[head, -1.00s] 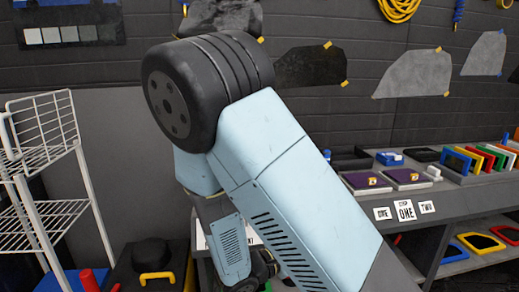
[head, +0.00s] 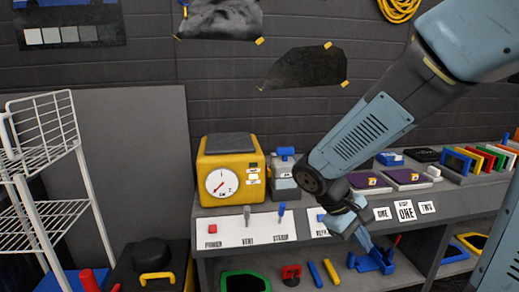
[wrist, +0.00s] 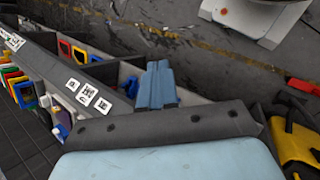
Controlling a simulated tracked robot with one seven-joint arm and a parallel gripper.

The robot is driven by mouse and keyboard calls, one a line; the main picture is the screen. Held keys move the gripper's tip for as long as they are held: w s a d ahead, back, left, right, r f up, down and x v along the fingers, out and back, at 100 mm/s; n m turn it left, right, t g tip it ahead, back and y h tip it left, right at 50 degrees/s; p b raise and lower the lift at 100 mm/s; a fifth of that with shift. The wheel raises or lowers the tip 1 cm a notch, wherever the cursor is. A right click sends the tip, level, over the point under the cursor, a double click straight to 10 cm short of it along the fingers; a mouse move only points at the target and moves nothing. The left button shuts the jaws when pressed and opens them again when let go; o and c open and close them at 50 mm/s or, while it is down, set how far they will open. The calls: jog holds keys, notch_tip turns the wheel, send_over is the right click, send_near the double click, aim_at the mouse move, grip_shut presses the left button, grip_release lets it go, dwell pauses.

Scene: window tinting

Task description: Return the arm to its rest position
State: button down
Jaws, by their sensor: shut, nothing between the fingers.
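My arm reaches in from the upper right of the head view, its light blue forearm slanting down to the left. My gripper (head: 364,240) hangs at the lower end of the arm, in front of the workbench edge, pointing down. In the wrist view my gripper's blue fingers (wrist: 157,85) are together, with nothing between them. It holds nothing and appears apart from the bench, though the exact gap is hard to tell.
The workbench (head: 450,197) carries a yellow gauge box (head: 227,170), a labelled switch panel (head: 245,230) and coloured frames (head: 480,158). Its lower shelf holds tools and a blue item (head: 372,262). A white wire rack (head: 45,180) stands left.

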jog(key=s+r+m+t+y, duration=0.2)
jog(key=r+m+t+y, duration=0.1)
jog(key=r, duration=0.4)
jog(key=s+r+m+t+y, duration=0.3)
jog(key=r, duration=0.4)
jog(key=shift+s+d+t+y, duration=0.2)
jog(key=shift+t+y, duration=0.1)
jog(key=shift+t, duration=0.1)
